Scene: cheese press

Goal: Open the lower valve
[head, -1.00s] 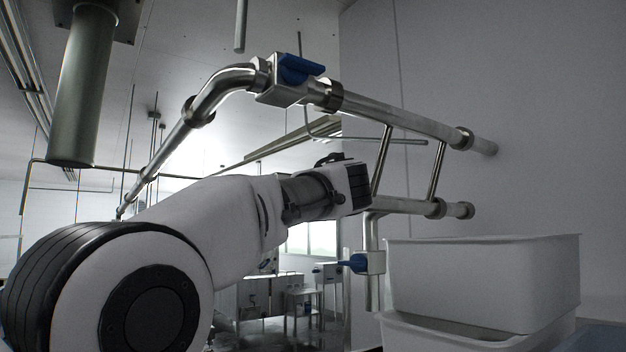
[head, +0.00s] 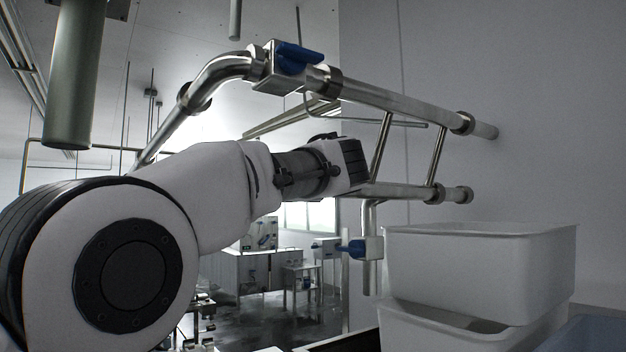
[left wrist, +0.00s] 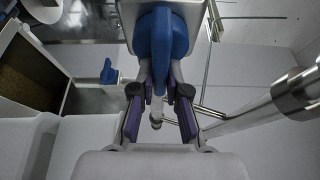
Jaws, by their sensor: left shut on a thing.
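In the left wrist view a blue valve handle (left wrist: 161,48) on a pale metal body lies between the purple-padded fingers of my left gripper (left wrist: 159,92), which is shut on it. In the head view my left arm's wrist covers this spot, and the fingers are hidden. A small blue valve handle (head: 351,248) on a vertical pipe stands below my wrist, with no gripper on it. It appears to be the one at left in the wrist view (left wrist: 108,72). The upper valve's blue handle (head: 298,57) is free, above my wrist. My right gripper is out of view.
Steel pipes (head: 395,102) run to the right wall. White stacked bins (head: 480,275) stand at lower right, close to the small valve. A thick cylinder (head: 75,85) hangs at upper left. Tables (head: 300,285) stand far behind.

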